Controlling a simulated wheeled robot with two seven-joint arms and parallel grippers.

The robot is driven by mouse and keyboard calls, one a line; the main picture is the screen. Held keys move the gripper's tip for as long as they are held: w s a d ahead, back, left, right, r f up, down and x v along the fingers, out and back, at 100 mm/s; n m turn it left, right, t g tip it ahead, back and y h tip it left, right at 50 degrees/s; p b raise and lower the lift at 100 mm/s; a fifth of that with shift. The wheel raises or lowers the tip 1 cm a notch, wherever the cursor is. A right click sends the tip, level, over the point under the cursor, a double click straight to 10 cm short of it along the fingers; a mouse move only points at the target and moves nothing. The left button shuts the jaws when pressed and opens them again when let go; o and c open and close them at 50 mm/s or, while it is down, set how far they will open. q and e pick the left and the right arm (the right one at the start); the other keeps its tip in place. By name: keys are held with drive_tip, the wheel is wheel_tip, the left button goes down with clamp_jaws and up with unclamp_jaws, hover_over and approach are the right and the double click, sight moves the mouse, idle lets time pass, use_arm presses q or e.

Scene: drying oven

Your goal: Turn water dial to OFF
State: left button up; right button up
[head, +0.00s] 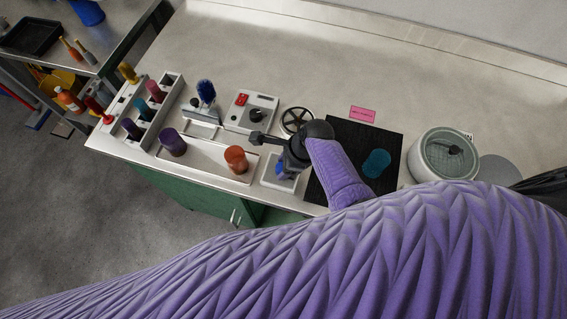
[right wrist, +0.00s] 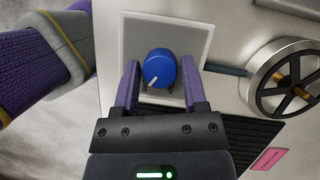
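The water dial is a round blue knob (right wrist: 160,68) with a pale pointer line, set on a light square plate (right wrist: 190,40). In the right wrist view its pointer slants toward the lower left. My right gripper (right wrist: 160,78) is open, with one purple finger on each side of the knob's lower part; I cannot tell if they touch it. In the head view the blue dial (head: 281,170) is partly hidden beside my right gripper (head: 278,160). Any OFF mark is not readable. My left gripper is not seen.
A black-spoked wheel (head: 297,121) stands just behind. A black mat (head: 385,140) with a teal cup (head: 376,163) lies to the right. An orange cup (head: 236,158) and a purple cup (head: 172,142) stand to the left. The back of the counter is clear.

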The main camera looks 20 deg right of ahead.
clamp_jaws()
